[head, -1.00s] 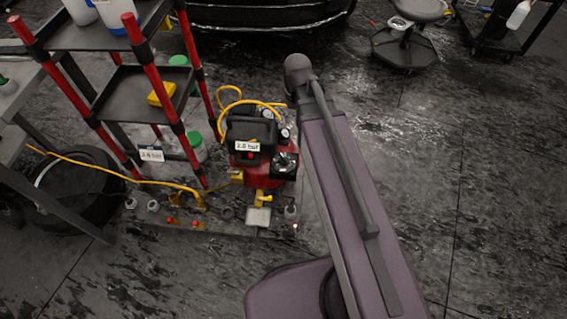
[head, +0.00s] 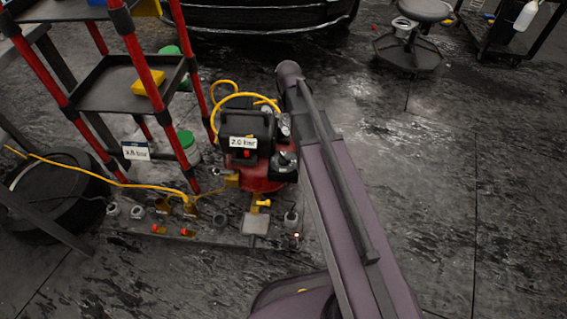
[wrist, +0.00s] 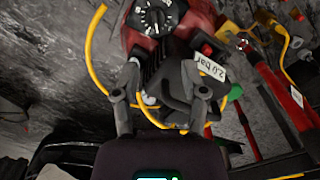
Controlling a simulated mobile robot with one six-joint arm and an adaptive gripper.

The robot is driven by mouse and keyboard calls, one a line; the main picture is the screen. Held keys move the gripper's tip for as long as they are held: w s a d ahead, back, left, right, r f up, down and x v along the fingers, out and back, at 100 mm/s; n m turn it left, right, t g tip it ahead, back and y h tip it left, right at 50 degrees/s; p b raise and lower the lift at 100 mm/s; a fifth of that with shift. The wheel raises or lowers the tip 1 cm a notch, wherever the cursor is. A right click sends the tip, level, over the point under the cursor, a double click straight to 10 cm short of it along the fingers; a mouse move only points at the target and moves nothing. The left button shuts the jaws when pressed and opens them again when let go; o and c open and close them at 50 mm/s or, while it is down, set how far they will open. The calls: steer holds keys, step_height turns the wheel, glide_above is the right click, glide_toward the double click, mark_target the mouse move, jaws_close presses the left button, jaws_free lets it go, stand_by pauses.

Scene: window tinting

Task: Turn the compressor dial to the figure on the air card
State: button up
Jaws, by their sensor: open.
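The red and black compressor (head: 262,180) stands on the floor in the head view, and a white card (head: 243,143) on it reads 2.0 bar. The card also shows in the wrist view (wrist: 211,68). The black dial (head: 284,161) is on the compressor's right side; in the wrist view the dial (wrist: 155,15) has white marks around a knob, too small to read surely. A second card (head: 136,151) hangs at the shelf; its figure is blurred. My gripper (wrist: 167,76) is open and empty, its fingers short of the dial. It is hidden in the head view.
A red-posted shelf cart (head: 140,84) stands left of the compressor. Yellow hoses (head: 100,183) run across the floor, with several fittings on a low board (head: 215,235). A black round bin or tyre (head: 60,195) lies at the left. The floor to the right is open.

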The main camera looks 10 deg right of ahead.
steer(key=n+b, duration=0.1)
steer(key=b, duration=0.9)
glide_above(284, 155)
step_height(284, 155, down, 11)
steer(key=shift+a, duration=0.15)
steer(key=shift+f, duration=0.15)
step_height(284, 155, down, 13)
steer(key=b, duration=1.3)
steer(key=shift+f, duration=0.2)
jaws_close()
